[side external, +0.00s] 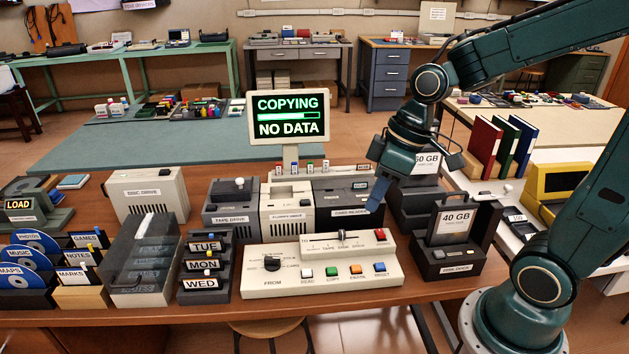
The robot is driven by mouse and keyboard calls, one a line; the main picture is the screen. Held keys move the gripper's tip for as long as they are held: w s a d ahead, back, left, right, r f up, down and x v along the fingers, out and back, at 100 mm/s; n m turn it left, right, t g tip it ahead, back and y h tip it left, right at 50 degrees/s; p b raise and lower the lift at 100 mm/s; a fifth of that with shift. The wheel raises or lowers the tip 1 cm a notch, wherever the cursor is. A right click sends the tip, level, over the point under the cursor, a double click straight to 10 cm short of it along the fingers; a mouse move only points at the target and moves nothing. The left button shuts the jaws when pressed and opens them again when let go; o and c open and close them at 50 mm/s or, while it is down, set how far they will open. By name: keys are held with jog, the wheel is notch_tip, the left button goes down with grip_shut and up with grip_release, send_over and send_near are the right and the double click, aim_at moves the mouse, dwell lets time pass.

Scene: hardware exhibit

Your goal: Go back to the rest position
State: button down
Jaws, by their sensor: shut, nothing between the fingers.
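My gripper (376,196) points down, its blue-grey fingertips shut and empty. It hangs above the desk, in front of the right end of the card reader (345,203) and behind the cream control panel (322,264). The panel has a dial at left, a slider, a red button and a row of small coloured buttons. Whether the fingertips touch anything cannot be told from this view. A sign (289,117) above the drives reads "COPYING" and "NO DATA", with a progress bar between.
The 40 GB disk dock (447,262) stands right of the panel, close to my arm. A tape drive (229,212), floppy drive (286,214), disc drive (147,194) and labelled tape rack (207,270) crowd the left. Books (500,148) stand at right. Space above the panel is clear.

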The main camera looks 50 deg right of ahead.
jog(key=s+d+r+m+t+h, duration=0.1)
jog(key=s+r+m+t+h, duration=0.1)
jog(key=s+r, duration=0.5)
jog(key=shift+s+d+m+t+h, duration=0.35)
jog(key=shift+s+m+t, duration=0.15)
jog(key=shift+s+m, duration=0.85)
dwell(1.4)
